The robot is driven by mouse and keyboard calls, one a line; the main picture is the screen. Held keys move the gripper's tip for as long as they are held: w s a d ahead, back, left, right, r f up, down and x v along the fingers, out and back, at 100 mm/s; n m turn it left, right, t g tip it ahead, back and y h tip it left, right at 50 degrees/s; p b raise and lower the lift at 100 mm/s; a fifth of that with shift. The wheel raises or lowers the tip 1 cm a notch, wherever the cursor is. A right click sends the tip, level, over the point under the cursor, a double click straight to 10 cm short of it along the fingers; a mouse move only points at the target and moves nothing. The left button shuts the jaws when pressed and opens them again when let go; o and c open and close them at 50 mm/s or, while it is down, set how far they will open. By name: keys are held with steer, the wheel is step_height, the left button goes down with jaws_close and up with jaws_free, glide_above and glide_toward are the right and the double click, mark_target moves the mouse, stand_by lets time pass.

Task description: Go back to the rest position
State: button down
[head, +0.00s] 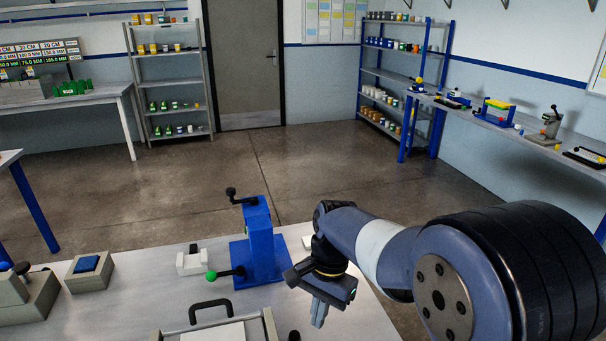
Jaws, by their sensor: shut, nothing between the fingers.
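My gripper (319,312) hangs at the end of my arm over the right part of the white table (150,262), fingers pointing down. Its fingers are shut with nothing between them. It is just right of and in front of a blue press-like stand (260,240) with black-knobbed levers and one green knob. My wrist hides part of a pale block behind it. I cannot tell how high the fingertips are above the table.
A tray with a black handle (210,312) stands at the table's front edge. A small white fixture (193,261), a block with a blue pad (90,270) and a grey-green device (26,298) stand to the left. Open floor (170,200) lies behind the table.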

steer(key=f+n, duration=0.1)
steer(key=f, duration=0.1)
steer(key=f+n, duration=0.1)
steer(key=f, duration=0.1)
steer(key=w+f+n, duration=0.1)
steer(key=f, duration=0.1)
steer(key=shift+a+f+n+h, duration=0.1)
steer(key=shift+f+n+h, duration=0.2)
steer(key=shift+h, duration=0.1)
steer(key=n, duration=0.1)
steer(key=w+f+n, duration=0.1)
steer(key=n, duration=0.1)
steer(key=f+n+h, duration=0.1)
steer(key=shift+w+d+n, duration=0.3)
steer(key=shift+w, duration=0.05)
steer(key=w+n, duration=0.1)
steer(key=n+p, duration=0.1)
steer(key=n, duration=0.1)
steer(key=shift+w+a+n+h, duration=0.15)
steer(key=shift+w+n+h, duration=0.15)
steer(key=shift+w+h, duration=0.1)
steer(key=n, duration=0.2)
steer(key=w+a+n, duration=0.1)
steer(key=shift+w+n+h, duration=0.25)
steer(key=shift+n+h, duration=0.15)
steer(key=shift+w+a+n+t, duration=0.15)
steer(key=shift+w+n+t, duration=0.15)
steer(key=shift+n, duration=0.4)
steer(key=shift+w+a, duration=0.25)
steer(key=shift+a, duration=0.1)
